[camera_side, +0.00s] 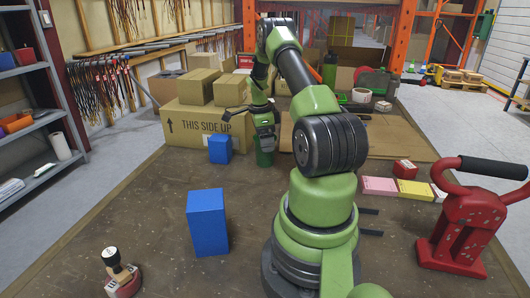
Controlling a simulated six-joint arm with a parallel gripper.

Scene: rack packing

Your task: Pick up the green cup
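A small green cylinder, which looks like the green cup (264,157), stands on the brown table in front of the large cardboard box. My gripper (264,138) points down directly over it, and the gripper's dark lower part overlaps the cup's top in this view. I cannot tell whether the fingers touch the cup or are open or shut; they are small and dark here. Only the cup's lower part shows clearly.
A small blue box (220,149) stands just left of the cup, and a bigger blue box (207,222) stands nearer. Cardboard boxes (203,127) are behind.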

